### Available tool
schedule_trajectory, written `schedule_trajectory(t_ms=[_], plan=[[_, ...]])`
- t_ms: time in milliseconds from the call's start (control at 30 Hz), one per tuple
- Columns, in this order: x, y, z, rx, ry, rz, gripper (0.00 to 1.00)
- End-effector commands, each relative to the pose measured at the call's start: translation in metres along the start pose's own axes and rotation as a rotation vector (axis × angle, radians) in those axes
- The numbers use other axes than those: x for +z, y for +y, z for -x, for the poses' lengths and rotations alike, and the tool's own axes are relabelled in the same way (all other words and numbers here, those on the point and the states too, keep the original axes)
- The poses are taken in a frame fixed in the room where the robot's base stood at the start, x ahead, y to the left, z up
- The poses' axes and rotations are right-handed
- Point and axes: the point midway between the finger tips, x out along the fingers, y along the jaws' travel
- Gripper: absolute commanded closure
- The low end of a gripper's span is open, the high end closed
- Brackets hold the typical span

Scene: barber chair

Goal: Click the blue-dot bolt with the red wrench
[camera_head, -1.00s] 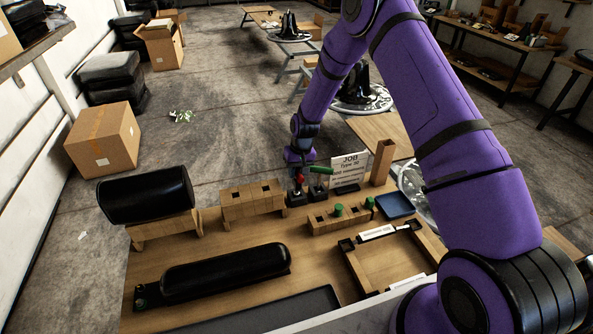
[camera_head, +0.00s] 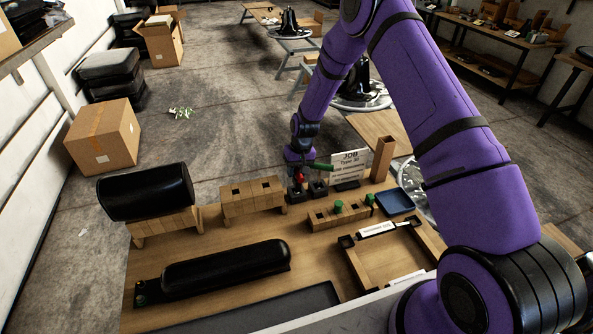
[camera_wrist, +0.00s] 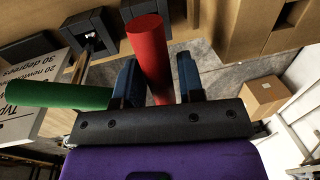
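My gripper (camera_wrist: 158,80) shows in the wrist view with its two dark blue fingers apart, one on each side of the red wrench's handle (camera_wrist: 148,45). A narrow gap seems to show beside the handle, so I see no firm hold. In the head view my gripper (camera_head: 299,165) is low at the table's back edge, by the small red handle (camera_head: 300,179). A green handle (camera_wrist: 60,95) lies to the left in the wrist view and right of my gripper in the head view (camera_head: 322,167). The wrench's head is hidden, and I cannot make out the blue-dot bolt.
Black holders (camera_head: 318,188) stand beside the red handle, in front of the job card (camera_head: 350,163). The table's middle has some bare wood.

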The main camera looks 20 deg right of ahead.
Motion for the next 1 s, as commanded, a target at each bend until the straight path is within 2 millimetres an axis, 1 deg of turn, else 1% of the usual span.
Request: schedule_trajectory(t_ms=[33, 67, 333, 467, 567, 800, 1000], plan=[[0.000, 0.000, 0.000, 0.000, 0.000, 0.000, 0.52], [0.000, 0.000, 0.000, 0.000, 0.000, 0.000, 0.45], [0.000, 0.000, 0.000, 0.000, -0.001, 0.000, 0.45], [0.000, 0.000, 0.008, 0.000, 0.000, 0.000, 0.45], [-0.001, 0.000, 0.022, 0.000, 0.002, 0.000, 0.45], [-0.001, 0.001, 0.067, 0.000, 0.002, -0.001, 0.45], [-0.001, 0.000, 0.096, 0.000, 0.002, 0.000, 0.45]])
